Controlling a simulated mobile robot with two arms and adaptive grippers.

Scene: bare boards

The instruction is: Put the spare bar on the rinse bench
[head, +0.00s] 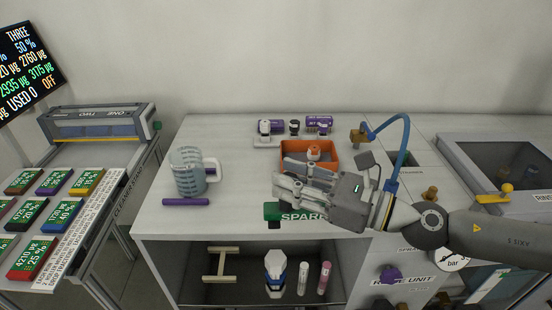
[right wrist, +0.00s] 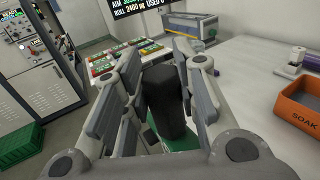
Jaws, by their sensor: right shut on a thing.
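My right gripper (head: 287,187) reaches in from the right, over the front of the middle bench. It is shut on a dark, blocky bar, the spare bar (right wrist: 164,100), which stands between the two fingers in the right wrist view. In the head view the bar is mostly hidden by the fingers. A green piece (head: 272,211) shows just below the fingertips, beside the green SPARE label (head: 303,217). Whether the bar touches it cannot be told. The rinse bench (head: 535,205) is at the far right, its label cut off by the picture edge. My left gripper is out of view.
An orange SOAK tray (head: 332,156) is behind my gripper. A measuring jug (head: 188,172) and purple rod (head: 186,201) are at left. A blue hose (head: 400,150) arches near my wrist. A clear-lidded basin (head: 495,165) and yellow handle (head: 494,197) are at right.

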